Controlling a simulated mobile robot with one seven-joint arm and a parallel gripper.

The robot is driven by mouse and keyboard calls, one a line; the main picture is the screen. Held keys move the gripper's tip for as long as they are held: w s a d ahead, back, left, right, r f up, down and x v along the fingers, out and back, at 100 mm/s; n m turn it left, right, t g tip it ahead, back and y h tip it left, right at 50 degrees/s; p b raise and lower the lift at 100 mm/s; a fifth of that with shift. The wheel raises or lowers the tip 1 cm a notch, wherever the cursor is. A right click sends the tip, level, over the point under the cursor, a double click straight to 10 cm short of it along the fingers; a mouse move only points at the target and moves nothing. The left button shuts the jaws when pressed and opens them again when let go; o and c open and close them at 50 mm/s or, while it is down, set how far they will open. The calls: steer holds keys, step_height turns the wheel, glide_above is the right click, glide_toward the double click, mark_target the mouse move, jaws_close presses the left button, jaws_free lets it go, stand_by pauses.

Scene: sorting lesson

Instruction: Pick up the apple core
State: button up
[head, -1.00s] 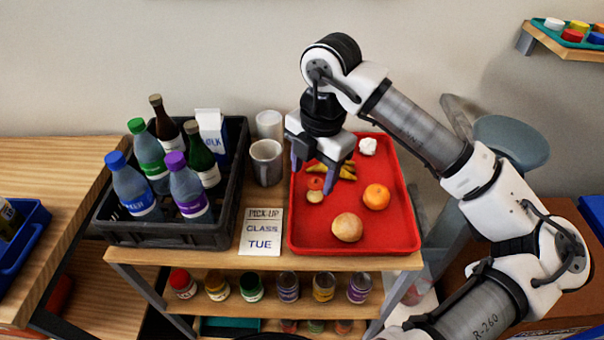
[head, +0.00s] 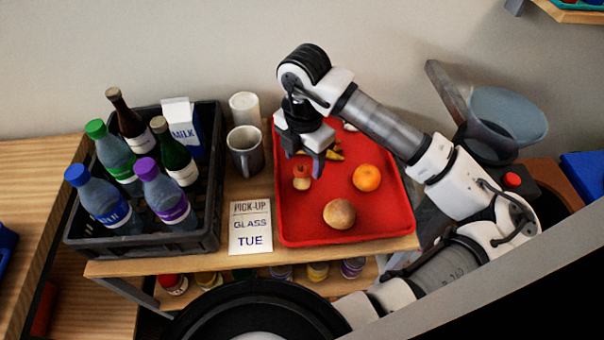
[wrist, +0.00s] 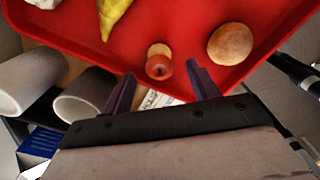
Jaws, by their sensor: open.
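The apple core (head: 301,178) stands on the red tray (head: 392,219), left of the orange, with a red top and a pale middle. My gripper (head: 304,161) is open and empty above the tray, just behind and above the core in the head view. In the wrist view the core (wrist: 159,64) shows between and a little beyond the two purple fingertips (wrist: 161,73). The fingers appear apart from it; the exact height gap cannot be told.
On the tray are an orange (head: 367,178), a brown round item (head: 339,214), a banana peel (head: 335,155) and a white crumpled piece, partly hidden. Left are a mug (head: 245,150), a white cup (head: 244,107), a sign (head: 250,226) and a black crate (head: 207,220) of bottles.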

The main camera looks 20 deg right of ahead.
steer(key=shift+a+f+p, duration=0.2)
steer(key=shift+f+p, duration=0.75)
steer(key=shift+f, duration=1.75)
steer(key=shift+c, duration=0.5)
steer(key=c, duration=0.9)
